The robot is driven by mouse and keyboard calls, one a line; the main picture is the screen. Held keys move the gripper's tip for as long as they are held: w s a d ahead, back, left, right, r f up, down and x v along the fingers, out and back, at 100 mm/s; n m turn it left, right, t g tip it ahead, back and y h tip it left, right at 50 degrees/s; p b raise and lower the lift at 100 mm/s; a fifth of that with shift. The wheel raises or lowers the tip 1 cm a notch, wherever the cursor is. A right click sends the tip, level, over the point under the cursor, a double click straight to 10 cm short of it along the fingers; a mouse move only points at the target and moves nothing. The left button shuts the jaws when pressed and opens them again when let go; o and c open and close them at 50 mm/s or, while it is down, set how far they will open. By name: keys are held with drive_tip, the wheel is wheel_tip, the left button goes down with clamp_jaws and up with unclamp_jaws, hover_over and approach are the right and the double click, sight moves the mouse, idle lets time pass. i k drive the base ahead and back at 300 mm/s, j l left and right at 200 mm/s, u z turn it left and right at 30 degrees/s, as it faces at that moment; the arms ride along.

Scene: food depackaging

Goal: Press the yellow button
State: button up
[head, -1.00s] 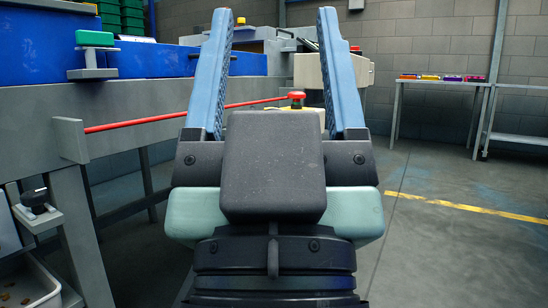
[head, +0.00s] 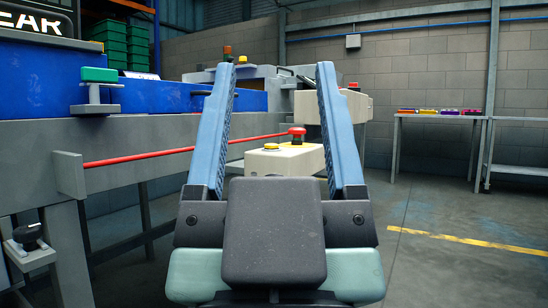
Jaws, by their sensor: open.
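My gripper (head: 274,135) is open and empty in the middle of the head view, its two blue fingers pointing up and away from me. Between the fingers, farther off, stands a cream control box (head: 285,160). On its top is a low yellow button (head: 271,147) and, to the right, a red mushroom button (head: 297,131). The fingers look apart from the box. The dark palm block of my gripper hides the lower part of the box. Another yellow dome (head: 243,60) shows farther back on the machine; I cannot tell whether it is a button or a lamp.
A grey machine frame with blue panels (head: 40,80) runs along the left. A red cord (head: 180,151) stretches along it, near a green-topped bracket (head: 98,76). A table with coloured packs (head: 440,113) stands at the back right. The floor (head: 430,270) to the right is clear.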

sight(268, 146)
drive_tip(key=i+l+u, duration=0.15)
drive_tip(key=l, duration=0.2)
drive_tip(key=i+l+u, duration=0.35)
drive_tip(key=i+l, duration=0.35)
drive_tip(key=i, duration=0.15)
drive_tip(key=k+j+z, duration=0.25)
drive_tip(key=k+j, duration=0.25)
drive_tip(key=k+j+z, duration=0.25)
drive_tip(key=k+j, duration=0.15)
drive_tip(key=k, duration=0.15)
drive_tip(key=i, duration=0.45)
drive_tip(key=l+u, duration=0.25)
drive_tip(key=l, duration=0.25)
drive_tip(key=l+u, duration=0.25)
drive_tip(key=l, duration=0.25)
drive_tip(key=i, duration=0.55)
